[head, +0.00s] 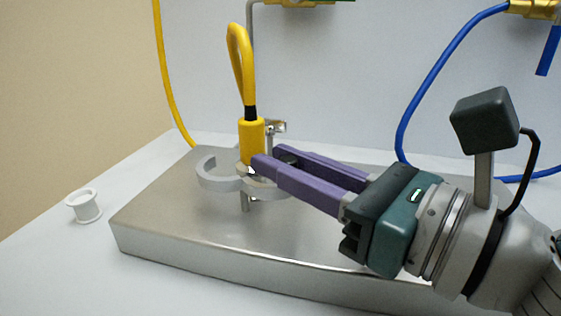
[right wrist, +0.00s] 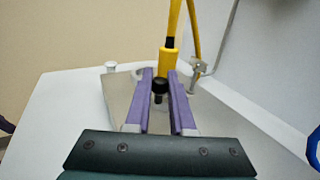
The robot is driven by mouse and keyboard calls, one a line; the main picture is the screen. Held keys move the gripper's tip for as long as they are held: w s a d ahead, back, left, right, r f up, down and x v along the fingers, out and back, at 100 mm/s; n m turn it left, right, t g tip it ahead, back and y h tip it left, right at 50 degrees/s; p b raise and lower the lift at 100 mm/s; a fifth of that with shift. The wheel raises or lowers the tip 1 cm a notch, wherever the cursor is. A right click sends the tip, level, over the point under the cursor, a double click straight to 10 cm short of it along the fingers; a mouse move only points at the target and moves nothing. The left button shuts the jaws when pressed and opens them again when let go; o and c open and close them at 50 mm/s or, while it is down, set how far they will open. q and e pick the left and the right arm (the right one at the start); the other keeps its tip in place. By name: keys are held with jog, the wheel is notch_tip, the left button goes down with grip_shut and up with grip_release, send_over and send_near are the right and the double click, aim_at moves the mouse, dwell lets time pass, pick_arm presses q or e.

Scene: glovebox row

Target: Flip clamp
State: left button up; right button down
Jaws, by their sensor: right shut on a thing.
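A grey clamp (head: 217,177) with curved open jaws stands on a post above a metal base plate (head: 160,222). A yellow cylinder (head: 252,131) with a black neck and a yellow cable loop stands upright at the clamp's middle. My right gripper (head: 268,158) reaches in from the right with purple fingers beside the yellow cylinder. It is shut on a black knob (right wrist: 160,86) of the clamp, which shows between the fingers in the right wrist view. The fingers hide part of the clamp's right side. My left gripper cannot be made out.
A small white spool-like cup (head: 84,206) stands on the white table left of the plate. A yellow hose (head: 168,95) hangs at the back left. A blue hose (head: 420,100) runs along the back wall at the right. The table's left front is clear.

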jog(key=n+g+y+b, duration=0.1)
jog(key=b, duration=0.1)
jog(key=w+n+g+y+b, duration=0.1)
jog(key=g+b, duration=0.1)
jog(key=n+g+y+b, duration=0.1)
jog(key=n+b, duration=0.1)
jog(key=shift+w+d+f+g+b, duration=0.25)
jog(key=shift+w+f+g+b, duration=0.05)
jog(key=shift+w+g, duration=0.1)
jog(key=shift+w+r+n+g+y+b, duration=0.1)
jog(key=shift+r+n+g+y+b, duration=0.15)
jog(key=shift+g+b, duration=0.3)
jog(key=c, duration=0.8)
grip_release()
jog(key=b+v, duration=0.1)
jog(key=v, duration=0.8)
jog(key=shift+f, duration=0.15)
jog(key=shift+d, duration=0.4)
jog(key=shift+o, duration=0.2)
